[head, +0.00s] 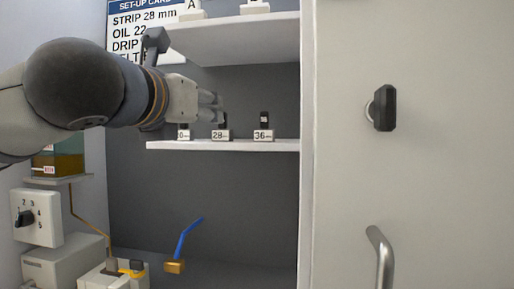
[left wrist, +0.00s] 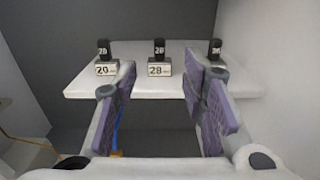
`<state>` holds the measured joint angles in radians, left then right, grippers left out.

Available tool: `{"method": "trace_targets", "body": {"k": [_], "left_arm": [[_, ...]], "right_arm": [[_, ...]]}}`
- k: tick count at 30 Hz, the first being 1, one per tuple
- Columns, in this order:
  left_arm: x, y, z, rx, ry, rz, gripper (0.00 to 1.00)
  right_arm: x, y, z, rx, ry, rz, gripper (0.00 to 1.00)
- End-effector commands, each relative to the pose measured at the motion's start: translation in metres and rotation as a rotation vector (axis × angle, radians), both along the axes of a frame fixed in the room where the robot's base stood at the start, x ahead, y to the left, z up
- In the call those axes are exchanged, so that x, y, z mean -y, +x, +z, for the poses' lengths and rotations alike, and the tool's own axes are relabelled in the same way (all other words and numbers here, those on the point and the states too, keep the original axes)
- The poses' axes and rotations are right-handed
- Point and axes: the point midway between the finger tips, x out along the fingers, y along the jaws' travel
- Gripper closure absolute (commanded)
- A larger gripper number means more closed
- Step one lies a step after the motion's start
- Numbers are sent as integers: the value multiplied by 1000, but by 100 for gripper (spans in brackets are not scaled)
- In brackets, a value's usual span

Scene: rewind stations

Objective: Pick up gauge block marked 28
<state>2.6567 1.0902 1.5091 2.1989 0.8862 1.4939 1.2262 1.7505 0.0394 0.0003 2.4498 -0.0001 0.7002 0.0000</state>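The gauge block marked 28 (left wrist: 159,47) is a small black block with a white number. It stands upright at its 28 label (left wrist: 159,68) on a white shelf (left wrist: 80,89). In the head view the block (head: 224,118) shows just past my left gripper (head: 218,106), partly covered by it. In the left wrist view my left gripper (left wrist: 160,82) is open and empty, its purple-padded fingers on either side of the line to the block. The block looks ahead of the fingertips, apart from them. My right gripper is not in view.
A block marked 20 (left wrist: 104,47) stands left of it, and another block (head: 264,119) stands right at the 36 label (head: 263,135). An upper shelf (head: 240,38) hangs above. A cabinet door panel (head: 420,190) is at the right. A blue-handled tool (head: 187,238) is below.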

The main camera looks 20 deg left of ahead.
Motion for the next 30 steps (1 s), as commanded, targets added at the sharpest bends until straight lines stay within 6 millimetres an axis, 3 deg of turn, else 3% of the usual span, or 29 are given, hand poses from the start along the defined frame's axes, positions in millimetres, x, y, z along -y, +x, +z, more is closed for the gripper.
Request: {"method": "trace_targets", "body": {"k": [6,18,26,30], "left_arm": [[-12,47,-4,-7,-9,3,62],[-28,108,0,-4,-3,1,62],[-30,115,0,-4,-1,0,62],[-30,115,0,-4,-1,0,89]], "right_arm": [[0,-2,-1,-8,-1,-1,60],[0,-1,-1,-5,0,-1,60],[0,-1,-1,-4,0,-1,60],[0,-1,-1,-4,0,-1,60]]}}
